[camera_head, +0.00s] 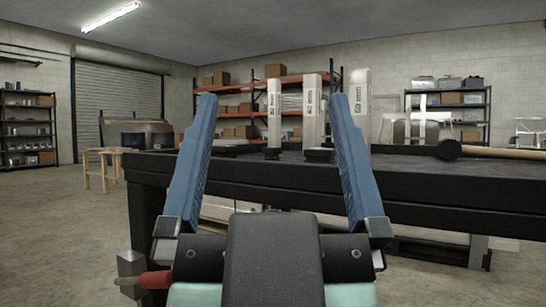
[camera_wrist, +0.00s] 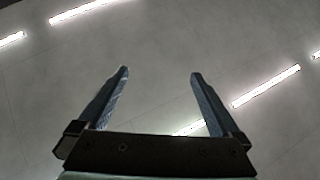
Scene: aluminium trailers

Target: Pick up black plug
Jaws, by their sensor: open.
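My gripper (camera_head: 272,97) is open and empty, its two blue fingers spread wide and pointing up in front of the workbench in the head view. The wrist view also shows the open gripper (camera_wrist: 160,72), with only ceiling between the fingers. Small dark pieces sit on the black workbench (camera_head: 440,188): one dark piece (camera_head: 318,155) at the foot of the middle white upright, another dark piece (camera_head: 272,153) at the foot of the left one. Either may be a black plug; they are too small to tell. The fingers are apart from both.
White uprights marked in mm, such as the middle one (camera_head: 313,112), stand on the bench. A mallet (camera_head: 449,149) with a wooden handle lies at right. A wooden trestle (camera_head: 103,170) stands at left; the concrete floor (camera_head: 60,230) there is clear.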

